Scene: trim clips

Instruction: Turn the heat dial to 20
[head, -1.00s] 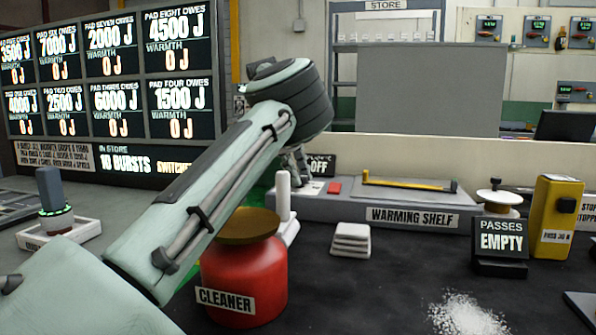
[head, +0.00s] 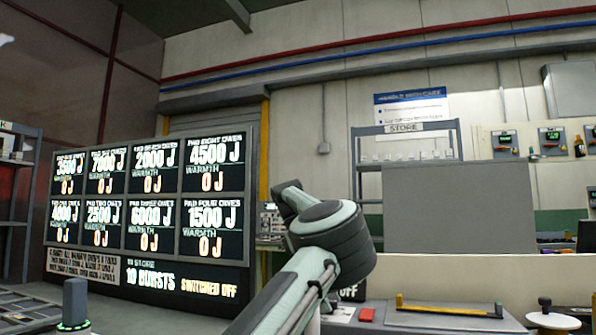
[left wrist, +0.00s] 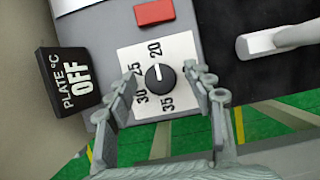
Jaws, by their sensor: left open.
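In the left wrist view the heat dial is a small black round knob (left wrist: 160,76) on a white plate marked 20, 25, 30 and 35. Its short white mark points up, roughly toward the 20. My left gripper (left wrist: 160,72) is open, its two grey fingers on either side of the knob with gaps showing. Whether either finger touches the plate cannot be told. A black sign (left wrist: 72,82) beside it reads PLATE °C OFF. In the head view my left arm hides the dial and the gripper. My right gripper is not in view.
A red button (left wrist: 154,12) sits above the dial plate and a white handle (left wrist: 280,40) lies to its right. In the head view the warming shelf (head: 445,318) is right of my arm. A display board (head: 150,215) stands at left, a grey panel (head: 460,208) behind.

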